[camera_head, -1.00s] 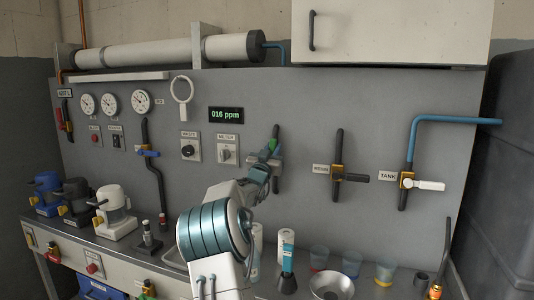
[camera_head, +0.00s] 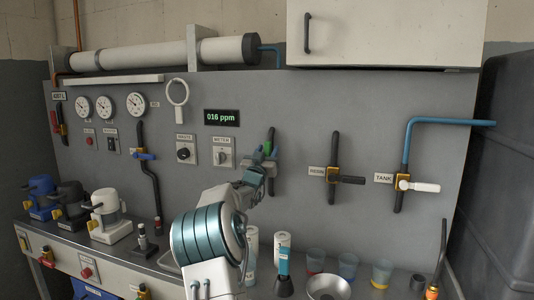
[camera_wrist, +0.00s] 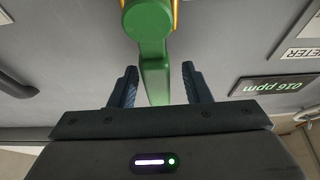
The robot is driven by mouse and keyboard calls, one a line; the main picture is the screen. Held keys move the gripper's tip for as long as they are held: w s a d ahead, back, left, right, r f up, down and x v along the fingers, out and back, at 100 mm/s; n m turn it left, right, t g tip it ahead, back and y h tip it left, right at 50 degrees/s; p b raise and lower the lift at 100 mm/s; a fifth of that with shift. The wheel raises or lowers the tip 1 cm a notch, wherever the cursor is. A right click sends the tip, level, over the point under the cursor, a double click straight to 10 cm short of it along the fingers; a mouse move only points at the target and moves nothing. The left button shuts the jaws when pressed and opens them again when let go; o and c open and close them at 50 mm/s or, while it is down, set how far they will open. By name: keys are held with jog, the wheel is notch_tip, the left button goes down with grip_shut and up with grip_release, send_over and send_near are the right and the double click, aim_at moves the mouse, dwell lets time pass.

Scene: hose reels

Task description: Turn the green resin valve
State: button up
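The green resin valve handle (camera_wrist: 153,62) runs down the middle of the wrist view, from a round hub at the top edge. My gripper (camera_wrist: 157,86) is open, with one dark finger on each side of the handle. Gaps show between the handle and both fingers. In the head view, the green handle (camera_head: 268,147) is a small patch on a dark vertical pipe on the grey panel. My gripper (camera_head: 262,161) is at that pipe, and my arm hides part of the valve.
To the right are a black-handled valve labelled RESIN (camera_head: 350,180) and a white-handled valve labelled TANK (camera_head: 424,187). Cups and a bowl (camera_head: 327,287) stand on the bench below.

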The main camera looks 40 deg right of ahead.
jog(key=shift+f, duration=0.1)
jog(key=b+v, duration=0.2)
jog(key=v, duration=1.1)
jog(key=shift+s+a, duration=0.15)
jog(key=shift+a, duration=0.25)
jog(key=a+f+n+t+y+p, duration=0.1)
jog(key=a+f+n+y+p, duration=0.2)
jog(key=a+y, duration=0.75)
jog(key=a+f+n+t+y+p, duration=0.15)
jog(key=a+n+y+p, duration=0.35)
jog(key=a, duration=1)
jog(key=s+a+f+n+g+y, duration=0.25)
jog(key=s+a+g+y, duration=0.25)
jog(key=s+a, duration=0.55)
jog(key=s+a+f+n+g+p, duration=0.1)
jog(key=s+a+g, duration=0.1)
jog(key=s, duration=0.5)
jog(key=s+a+f+g+p, duration=0.1)
jog(key=s+a+g+p, duration=0.1)
jog(key=s, duration=0.6)
jog(key=shift+a+f+n+g, duration=0.35)
jog(key=shift+a+g, duration=0.1)
jog(key=shift+a, duration=0.3)
